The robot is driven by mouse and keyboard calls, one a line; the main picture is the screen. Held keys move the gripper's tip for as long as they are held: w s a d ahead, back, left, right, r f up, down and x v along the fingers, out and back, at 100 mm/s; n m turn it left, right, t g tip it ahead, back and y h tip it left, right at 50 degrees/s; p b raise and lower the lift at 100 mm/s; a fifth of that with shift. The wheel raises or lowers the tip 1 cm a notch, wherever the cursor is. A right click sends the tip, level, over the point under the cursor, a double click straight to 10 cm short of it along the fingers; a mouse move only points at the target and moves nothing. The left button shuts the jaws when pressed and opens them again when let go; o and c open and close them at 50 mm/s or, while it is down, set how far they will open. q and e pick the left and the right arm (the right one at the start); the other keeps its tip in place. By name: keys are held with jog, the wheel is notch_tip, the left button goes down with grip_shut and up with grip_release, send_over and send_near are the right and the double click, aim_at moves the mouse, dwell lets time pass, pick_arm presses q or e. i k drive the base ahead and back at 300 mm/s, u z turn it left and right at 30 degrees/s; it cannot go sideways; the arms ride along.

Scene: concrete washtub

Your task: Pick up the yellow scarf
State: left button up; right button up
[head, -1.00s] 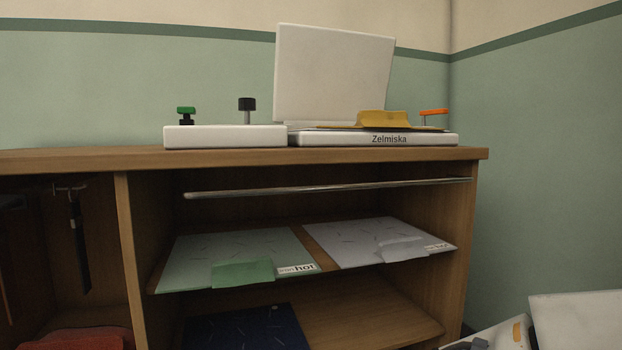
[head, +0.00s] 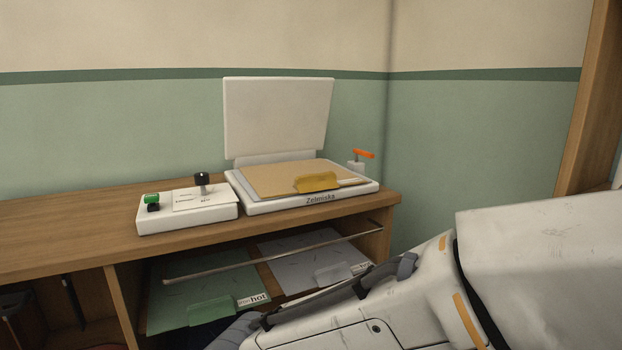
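A yellow piece (head: 316,182), stiff and tab-like rather than clearly a scarf, lies at the front edge of a tan sheet (head: 275,179). The sheet rests on the white base (head: 310,201) marked "Zelmiska", with its white lid (head: 278,118) raised behind. My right gripper (head: 318,300) comes in large from the lower right, in front of the shelves and below the yellow piece. Its grey fingers look spread wide apart with nothing between them. My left gripper is out of view.
A white box (head: 187,211) with green and black knobs stands left on the wooden counter (head: 90,228). An orange-handled part (head: 364,154) stands right of the base. A metal rail (head: 270,257) and sheets on a shelf lie below. The counter's left is clear.

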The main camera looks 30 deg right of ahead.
aim_at(275, 180)
jog(key=k, duration=1)
jog(key=z, duration=0.65)
jog(key=i, duration=1.1)
jog(key=u, duration=0.15)
